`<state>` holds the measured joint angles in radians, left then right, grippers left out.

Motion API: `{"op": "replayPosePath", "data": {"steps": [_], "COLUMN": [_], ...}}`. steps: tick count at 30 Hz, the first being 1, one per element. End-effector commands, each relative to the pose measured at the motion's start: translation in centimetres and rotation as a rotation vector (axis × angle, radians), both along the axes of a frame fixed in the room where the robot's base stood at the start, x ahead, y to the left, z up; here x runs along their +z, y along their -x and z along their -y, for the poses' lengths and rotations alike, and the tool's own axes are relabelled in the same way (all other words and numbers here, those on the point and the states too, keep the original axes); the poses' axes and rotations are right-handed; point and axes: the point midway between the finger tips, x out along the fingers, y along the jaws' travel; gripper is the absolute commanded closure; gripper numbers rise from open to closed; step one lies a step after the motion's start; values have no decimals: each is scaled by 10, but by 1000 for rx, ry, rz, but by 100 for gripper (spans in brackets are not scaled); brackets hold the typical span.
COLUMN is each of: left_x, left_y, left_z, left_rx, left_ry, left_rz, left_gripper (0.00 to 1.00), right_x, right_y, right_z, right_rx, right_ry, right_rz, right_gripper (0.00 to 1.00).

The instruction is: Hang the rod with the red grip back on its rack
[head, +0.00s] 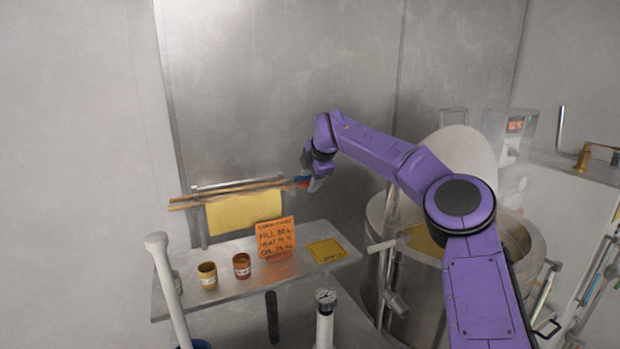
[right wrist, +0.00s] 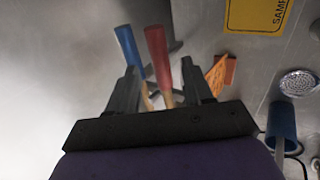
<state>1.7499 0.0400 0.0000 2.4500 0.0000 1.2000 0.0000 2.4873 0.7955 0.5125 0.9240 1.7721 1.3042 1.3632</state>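The rack (head: 203,240) is a metal frame at the back left of the steel table. Two thin wooden rods (head: 225,193) lie side by side along its top; from here I cannot tell exactly how each one is supported. Their grips are at the right end, one red (head: 302,184) and one blue, partly hidden by my right gripper (head: 315,180). In the right wrist view the red grip (right wrist: 158,55) and the blue grip (right wrist: 128,48) show side by side. The fingers of my right gripper (right wrist: 160,78) stand apart with visible gaps around the red-gripped rod. My left gripper is out of view.
A yellow cloth (head: 232,214) hangs at the rack. An orange sign (head: 275,237), two small cups (head: 207,275) and a yellow sample mat (head: 326,251) are on the table. A large steel vessel (head: 410,285) stands right of it. The steel wall (head: 280,90) is close behind.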

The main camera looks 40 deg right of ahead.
Motion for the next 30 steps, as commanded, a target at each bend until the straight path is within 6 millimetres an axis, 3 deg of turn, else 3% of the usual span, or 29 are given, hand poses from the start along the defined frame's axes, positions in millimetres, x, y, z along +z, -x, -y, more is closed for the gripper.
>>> {"op": "replayPosePath", "data": {"steps": [5, 11, 18, 30], "left_x": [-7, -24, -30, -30], "left_y": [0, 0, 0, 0], "left_z": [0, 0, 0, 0], "left_rx": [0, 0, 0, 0], "left_ry": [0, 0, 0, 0], "left_rz": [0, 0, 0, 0], "left_gripper": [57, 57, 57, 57], "right_x": [7, 44, 81, 87], "right_y": [5, 31, 53, 56], "right_z": [-2, -9, -15, -16], "right_rx": [0, 0, -1, 0], "right_ry": [1, -1, 1, 0], "right_rz": [2, 5, 1, -1], "right_gripper": [49, 49, 49, 49]}}
